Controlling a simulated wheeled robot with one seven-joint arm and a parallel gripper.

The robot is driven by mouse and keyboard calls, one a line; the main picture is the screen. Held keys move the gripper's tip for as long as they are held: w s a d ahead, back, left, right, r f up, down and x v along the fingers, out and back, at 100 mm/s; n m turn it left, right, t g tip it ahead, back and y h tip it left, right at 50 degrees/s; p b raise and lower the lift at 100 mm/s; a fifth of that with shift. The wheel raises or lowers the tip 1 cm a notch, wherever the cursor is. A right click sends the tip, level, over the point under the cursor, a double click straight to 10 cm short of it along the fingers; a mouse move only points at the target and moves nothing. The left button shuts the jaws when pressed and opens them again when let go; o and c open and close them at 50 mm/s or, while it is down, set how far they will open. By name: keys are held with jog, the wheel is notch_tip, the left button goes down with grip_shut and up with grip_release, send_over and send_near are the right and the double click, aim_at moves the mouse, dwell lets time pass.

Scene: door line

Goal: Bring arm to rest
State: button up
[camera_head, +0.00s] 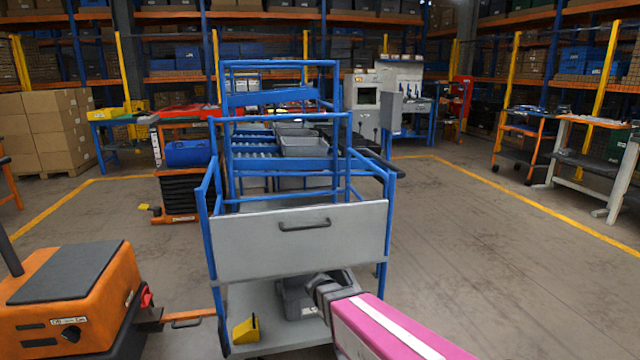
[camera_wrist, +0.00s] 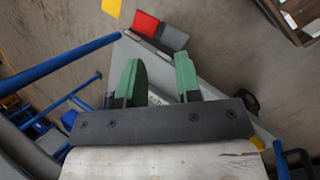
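My arm shows as a pink link with a white stripe at the lower right of the head view. It reaches toward the front of a blue-framed cart (camera_head: 300,240), and its dark end lies in front of the cart's lower shelf. The fingertips cannot be made out there. In the wrist view my gripper (camera_wrist: 158,72) has two green fingers standing apart with a clear gap and nothing held between them. Blue cart tubes (camera_wrist: 60,68) run close by on the left of the gripper. A grey surface shows behind and between the fingers.
The cart has a grey drawer front with a dark handle (camera_head: 305,226). A grey bin (camera_head: 298,297) and yellow block (camera_head: 246,330) sit on its lower shelf. An orange machine (camera_head: 75,295) stands at left. Open floor (camera_head: 480,260) lies to the right.

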jog(key=s+d+r+m+y, duration=0.2)
jog(key=d+r+m+y, duration=0.1)
jog(key=d+m, duration=0.1)
jog(key=s+d+r+m+y, duration=0.2)
jog(key=s+d+r+m, duration=0.1)
jog(key=d, duration=0.4)
jog(key=shift+d+r+m+g+y, duration=0.3)
jog(key=shift+r+m+y, duration=0.15)
jog(key=shift+m, duration=0.55)
jog(key=shift+a, duration=0.1)
